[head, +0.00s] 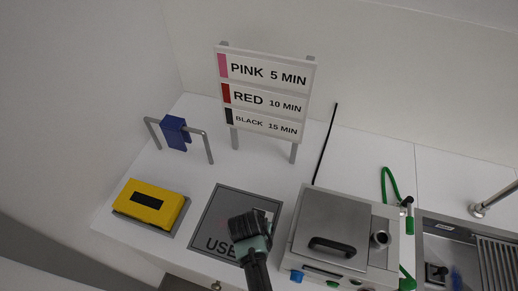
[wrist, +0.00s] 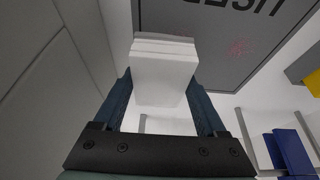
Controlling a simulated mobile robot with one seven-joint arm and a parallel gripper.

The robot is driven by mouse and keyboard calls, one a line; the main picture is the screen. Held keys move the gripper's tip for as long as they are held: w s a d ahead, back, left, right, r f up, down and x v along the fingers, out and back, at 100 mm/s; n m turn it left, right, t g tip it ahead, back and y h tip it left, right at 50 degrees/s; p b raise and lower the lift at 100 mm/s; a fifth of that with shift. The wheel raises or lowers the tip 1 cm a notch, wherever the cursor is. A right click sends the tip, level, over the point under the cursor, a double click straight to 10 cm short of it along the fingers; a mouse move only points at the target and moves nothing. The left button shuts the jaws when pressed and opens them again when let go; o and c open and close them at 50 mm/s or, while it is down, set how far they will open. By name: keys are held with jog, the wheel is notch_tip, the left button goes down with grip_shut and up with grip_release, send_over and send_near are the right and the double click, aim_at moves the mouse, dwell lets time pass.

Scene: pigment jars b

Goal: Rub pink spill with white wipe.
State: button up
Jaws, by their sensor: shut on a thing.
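The white wipe (wrist: 165,72) is a pale folded block between the two fingers of my gripper (wrist: 160,92) in the wrist view. My gripper (head: 247,226) is shut on it, and in the head view it is over the grey mat (head: 228,197). The pink spill (wrist: 240,47) is a faint speckled patch on the mat in the wrist view, apart from the wipe. In the head view the spill is faint, left of my gripper. Whether the wipe touches the mat I cannot tell.
A yellow box (head: 165,196) lies left of the mat. A steel lidded unit (head: 335,215) stands close on the right. Behind are a blue block (head: 175,133) on a grey rail and a sign (head: 265,92) on posts. A sink (head: 450,240) is far right.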

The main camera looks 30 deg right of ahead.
jog(key=shift+r+p, duration=0.7)
jog(key=shift+r, duration=0.55)
